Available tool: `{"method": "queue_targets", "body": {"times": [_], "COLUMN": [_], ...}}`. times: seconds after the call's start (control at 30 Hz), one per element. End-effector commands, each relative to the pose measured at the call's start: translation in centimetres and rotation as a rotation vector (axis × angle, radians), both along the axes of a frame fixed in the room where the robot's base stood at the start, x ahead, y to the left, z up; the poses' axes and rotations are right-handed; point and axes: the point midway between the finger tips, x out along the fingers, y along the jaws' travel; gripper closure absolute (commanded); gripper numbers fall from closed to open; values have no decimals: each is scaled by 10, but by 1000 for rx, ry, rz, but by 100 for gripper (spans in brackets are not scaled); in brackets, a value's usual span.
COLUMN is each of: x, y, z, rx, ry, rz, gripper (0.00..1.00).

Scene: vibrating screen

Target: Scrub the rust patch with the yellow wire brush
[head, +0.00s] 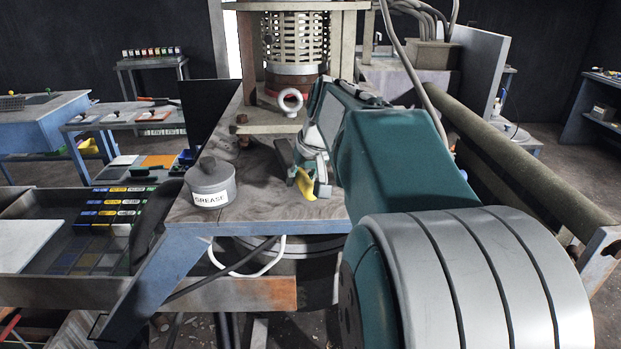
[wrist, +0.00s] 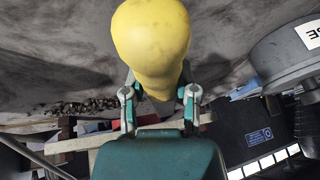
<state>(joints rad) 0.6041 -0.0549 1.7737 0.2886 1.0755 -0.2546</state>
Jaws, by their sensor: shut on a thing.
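My gripper (head: 312,170) is low over the grey worktop (head: 255,205), in front of the screen machine. It is shut on the yellow wire brush (head: 306,187). In the wrist view the brush's rounded yellow handle (wrist: 152,40) sticks out between the two fingers of my gripper (wrist: 160,104). The bristles are hidden, so I cannot tell whether they touch the surface. Orange-brown rust colour (head: 275,291) shows on the front beam below the worktop. I cannot tell whether it is the rust patch; my arm hides part of the worktop.
A grey grease tin (head: 210,184) stands on the worktop left of my gripper. A metal eyebolt (head: 290,102) stands behind it. A drawer (head: 60,287) with coloured labelled items lies at left. A long pipe (head: 520,150) runs along the right.

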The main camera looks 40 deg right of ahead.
Motion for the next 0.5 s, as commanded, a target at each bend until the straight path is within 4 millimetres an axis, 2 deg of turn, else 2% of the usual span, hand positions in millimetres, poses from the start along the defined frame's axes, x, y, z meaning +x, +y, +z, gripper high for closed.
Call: {"method": "queue_targets", "body": {"times": [0.27,0.5], "x": [1,1], "y": [1,0], "z": [0,19], "rx": [1,-1], "ry": [1,-2], "rz": [-1,0], "gripper": [100,100]}}
